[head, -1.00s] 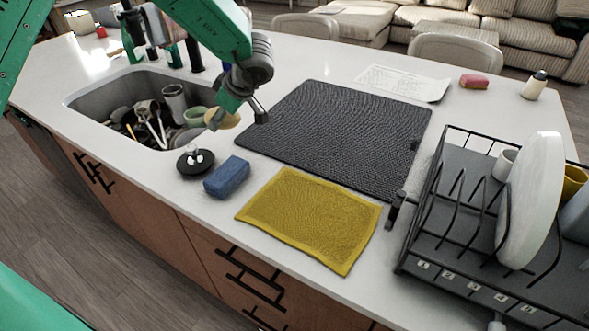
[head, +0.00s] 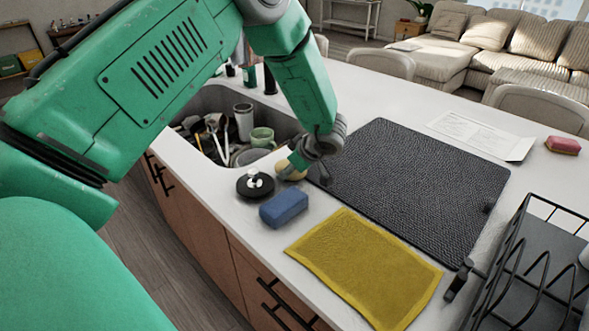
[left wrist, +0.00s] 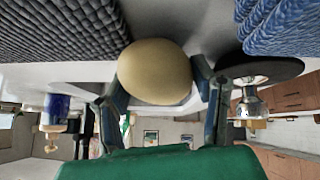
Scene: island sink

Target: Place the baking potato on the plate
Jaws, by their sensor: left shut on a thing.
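The baking potato (head: 290,168) is a smooth tan oval between the sink and the black mat. My left gripper (head: 299,163) is shut on it from above. In the left wrist view the potato (left wrist: 157,72) sits between the two fingers of my left gripper (left wrist: 155,82), one on each side. I cannot tell whether the potato touches the counter. No plate can be made out in the current views. My right gripper is not in view.
The sink (head: 205,103) holds utensils and a green cup. A black stopper (head: 256,187), blue sponge (head: 284,208) and yellow cloth (head: 362,268) lie near the front edge. The black mat (head: 415,185) is bare. A dish rack (head: 535,260) stands at right.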

